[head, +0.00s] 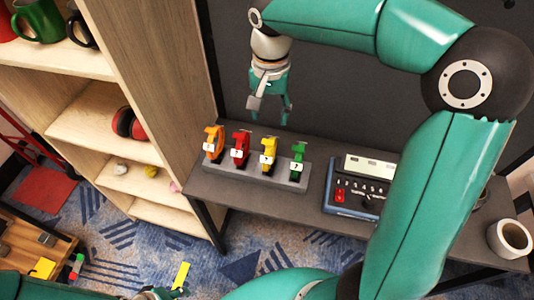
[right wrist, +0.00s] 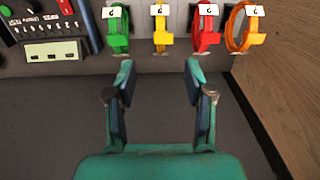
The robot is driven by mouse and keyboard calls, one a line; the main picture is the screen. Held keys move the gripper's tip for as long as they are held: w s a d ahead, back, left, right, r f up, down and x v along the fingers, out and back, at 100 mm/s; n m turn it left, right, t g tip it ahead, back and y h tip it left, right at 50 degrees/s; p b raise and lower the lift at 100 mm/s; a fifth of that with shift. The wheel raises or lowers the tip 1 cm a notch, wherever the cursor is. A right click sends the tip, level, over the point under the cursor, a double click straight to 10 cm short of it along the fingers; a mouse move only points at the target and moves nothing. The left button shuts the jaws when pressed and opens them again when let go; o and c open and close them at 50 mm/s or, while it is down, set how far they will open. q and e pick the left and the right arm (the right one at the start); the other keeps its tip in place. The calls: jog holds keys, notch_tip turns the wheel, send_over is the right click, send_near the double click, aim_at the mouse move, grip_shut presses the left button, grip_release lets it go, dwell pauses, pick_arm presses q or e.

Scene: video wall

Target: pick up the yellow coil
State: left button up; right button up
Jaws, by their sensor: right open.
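The yellow coil (head: 268,152) stands in a grey rack (head: 292,185) on the dark shelf, between a red coil (head: 240,148) and a green coil (head: 298,160). It also shows at the top of the right wrist view (right wrist: 162,28), with a white tag. My right gripper (head: 270,110) is open and empty, pointing down above and behind the rack. In the right wrist view its two fingers (right wrist: 158,75) are apart, with the yellow coil beyond the gap. My left gripper (head: 160,293) shows only partly at the bottom edge; its jaws are unclear.
An orange coil (head: 213,143) stands at the rack's left end. A blue device with switches (head: 352,185) sits right of the rack, and a white mug (head: 510,240) stands near the right edge. A wooden shelf unit (head: 150,60) rises close on the left.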

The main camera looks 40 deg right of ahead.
aim_at(270, 143)
jog(key=f, duration=0.8)
jog(key=shift+s+d+f, duration=0.1)
jog(key=shift+d+f, duration=0.15)
jog(key=shift+d, duration=0.1)
jog(key=shift+w+a+f, duration=0.1)
jog(key=shift+w+f, duration=0.1)
jog(key=shift+f, duration=1.15)
jog(key=shift+w+f, duration=0.15)
jog(key=shift+f, duration=1.15)
jog(key=shift+c, duration=0.2)
